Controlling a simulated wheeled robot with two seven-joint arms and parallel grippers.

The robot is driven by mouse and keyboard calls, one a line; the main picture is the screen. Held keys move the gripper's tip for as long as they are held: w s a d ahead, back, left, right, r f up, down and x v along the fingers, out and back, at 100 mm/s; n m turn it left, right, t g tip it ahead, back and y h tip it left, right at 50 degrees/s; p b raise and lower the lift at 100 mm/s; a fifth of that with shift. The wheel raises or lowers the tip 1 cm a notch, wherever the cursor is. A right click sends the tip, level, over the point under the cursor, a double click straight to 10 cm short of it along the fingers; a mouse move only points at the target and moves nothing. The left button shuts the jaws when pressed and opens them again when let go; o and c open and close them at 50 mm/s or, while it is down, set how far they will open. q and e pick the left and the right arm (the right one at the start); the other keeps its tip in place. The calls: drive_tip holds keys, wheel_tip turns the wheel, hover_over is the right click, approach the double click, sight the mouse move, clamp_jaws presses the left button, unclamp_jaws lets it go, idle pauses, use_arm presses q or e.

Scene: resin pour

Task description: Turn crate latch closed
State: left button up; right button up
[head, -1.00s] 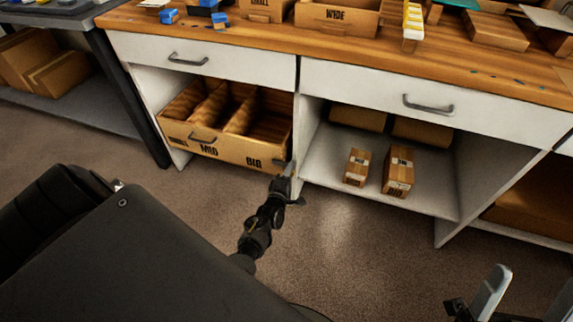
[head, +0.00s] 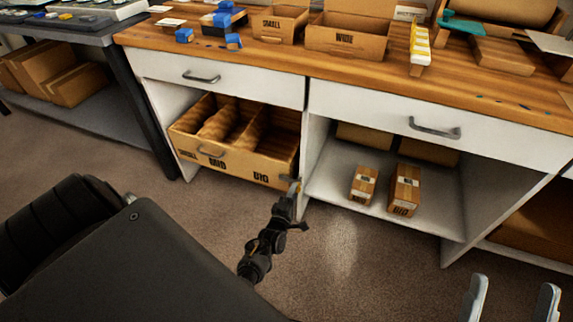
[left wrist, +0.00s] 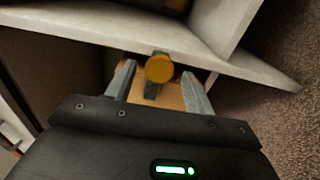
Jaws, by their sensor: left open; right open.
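The wooden crate (head: 237,166), with compartments marked MID and BIG on its front, sits in the left lower bay of the bench. My left gripper (head: 294,188) is at the crate's front right corner. In the left wrist view, a round yellow-orange knob on a dark stem, which looks like the latch (left wrist: 159,68), lies between the two open fingers of my left gripper (left wrist: 160,85). I cannot tell whether the fingers touch it, or which way the latch is turned. My right gripper (head: 511,300) is open and empty at the lower right of the head view.
A bench divider stands just right of the crate. The neighbouring bay holds two small cartons (head: 404,190). Drawers with metal handles (head: 435,129) are above. The bench top (head: 285,58) carries boxes and blue pieces. Carpet floor (head: 370,265) in front is clear.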

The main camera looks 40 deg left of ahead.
use_arm(q)
drive_tip(key=p+v, duration=0.2)
drive_tip(key=v, duration=0.6)
drive_tip(key=shift+p, duration=0.3)
use_arm(e)
drive_tip(key=w+a+f+n+g, duration=0.1)
drive_tip(key=a+f+g, duration=0.3)
drive_tip(key=g, duration=0.2)
drive_tip(key=shift+f+h, duration=0.3)
drive_tip(key=shift+h, duration=0.1)
